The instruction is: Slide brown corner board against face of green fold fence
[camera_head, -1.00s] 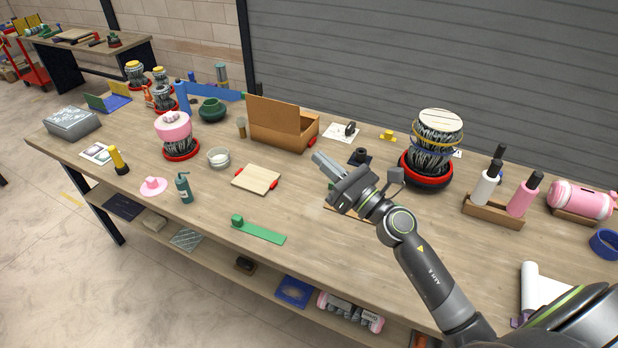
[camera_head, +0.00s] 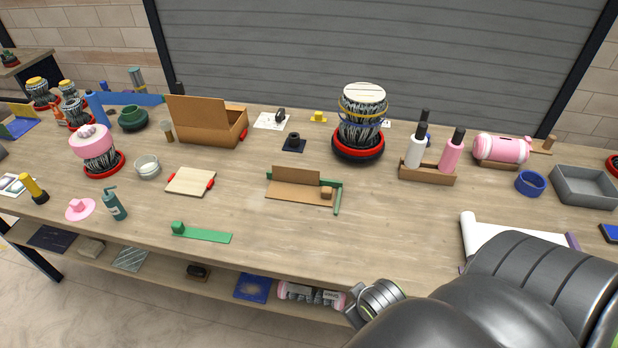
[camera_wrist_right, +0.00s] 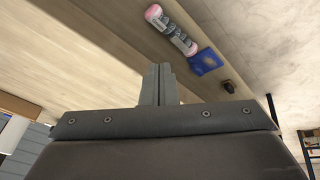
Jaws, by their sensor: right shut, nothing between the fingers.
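The brown corner board (camera_head: 298,192) lies on the workbench in the middle of the head view, with a low upright wall at its back and a small brown block at its right end. The green fold fence (camera_head: 338,200) runs behind the board and down its right side. The board sits close in the fence's corner; I cannot tell whether their faces touch. My right gripper (camera_wrist_right: 158,84) is shut and empty in the right wrist view, away from the board. In the head view my right arm is at the bottom right, and its fingers are hidden. My left gripper is not in view.
A cream board with red ends (camera_head: 190,182) and a green strip (camera_head: 205,234) lie to the left. A drum (camera_head: 361,125) and a bottle rack (camera_head: 427,174) stand behind and right. A white roll (camera_head: 468,235) lies at right. The bench front of the board is clear.

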